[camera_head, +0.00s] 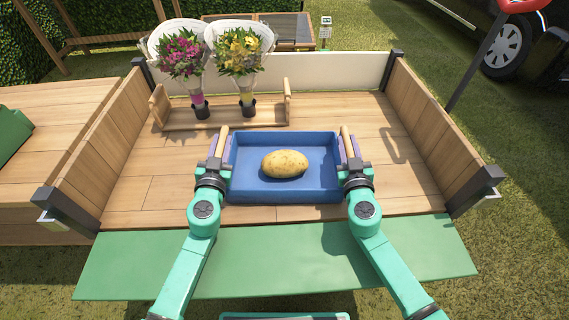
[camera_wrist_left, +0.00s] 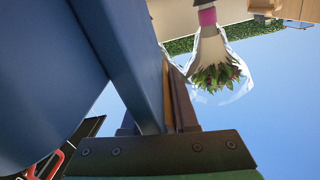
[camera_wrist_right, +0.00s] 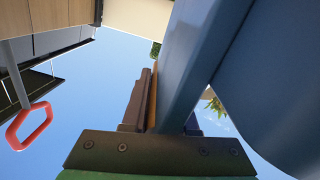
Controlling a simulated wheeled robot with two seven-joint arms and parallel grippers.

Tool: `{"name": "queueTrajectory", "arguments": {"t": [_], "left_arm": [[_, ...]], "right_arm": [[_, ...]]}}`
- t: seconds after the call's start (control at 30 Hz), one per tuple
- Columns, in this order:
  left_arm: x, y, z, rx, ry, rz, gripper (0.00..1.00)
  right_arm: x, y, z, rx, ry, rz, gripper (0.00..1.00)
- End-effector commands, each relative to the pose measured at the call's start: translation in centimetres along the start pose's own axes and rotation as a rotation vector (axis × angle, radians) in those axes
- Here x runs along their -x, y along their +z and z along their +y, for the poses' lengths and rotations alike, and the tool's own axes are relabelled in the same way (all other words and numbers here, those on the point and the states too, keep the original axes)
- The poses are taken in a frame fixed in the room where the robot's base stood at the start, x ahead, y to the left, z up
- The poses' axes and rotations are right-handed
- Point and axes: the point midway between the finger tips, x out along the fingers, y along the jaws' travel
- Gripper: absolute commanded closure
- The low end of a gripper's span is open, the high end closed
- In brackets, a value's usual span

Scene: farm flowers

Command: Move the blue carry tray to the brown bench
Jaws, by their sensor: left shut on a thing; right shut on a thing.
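The blue carry tray (camera_head: 285,196) is in the middle of the head view, over the wooden cart bed, with one potato (camera_head: 284,164) in it. My left gripper (camera_head: 222,146) is shut on the tray's left side wall. My right gripper (camera_head: 348,146) is shut on its right side wall. The tray's blue wall fills much of the left wrist view (camera_wrist_left: 120,60) and the right wrist view (camera_wrist_right: 195,60). I cannot tell whether the tray touches the bed. A brown plank surface (camera_head: 50,105) lies left of the cart; I cannot tell if it is the bench.
A wooden rack (camera_head: 225,116) behind the tray holds a pink bouquet (camera_head: 182,58) and a yellow bouquet (camera_head: 241,54). Low wooden walls flank the cart bed (camera_head: 400,175). A green flap (camera_head: 130,265) lies at its front. The bed right of the tray is clear.

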Motion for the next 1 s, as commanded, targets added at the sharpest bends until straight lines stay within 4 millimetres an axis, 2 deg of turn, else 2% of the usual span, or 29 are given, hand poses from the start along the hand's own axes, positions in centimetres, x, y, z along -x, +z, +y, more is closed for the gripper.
{"name": "queueTrajectory", "arguments": {"t": [0.43,0.57,0.8,1.0], "left_arm": [[0.0,-0.3,-0.1,0.000,-0.001,0.002,1.00],[0.0,-1.6,-0.3,0.000,-0.001,0.002,1.00],[0.0,-4.8,-1.0,0.000,-0.001,0.003,1.00],[0.0,-5.2,-1.0,0.000,-0.001,0.003,1.00]], "right_arm": [[0.0,-0.3,0.1,0.000,0.001,0.002,1.00],[0.0,-1.5,0.3,0.000,0.001,0.002,1.00],[0.0,-4.8,1.0,0.000,0.001,0.002,1.00],[0.0,-5.2,1.0,0.000,0.001,0.002,1.00]]}}
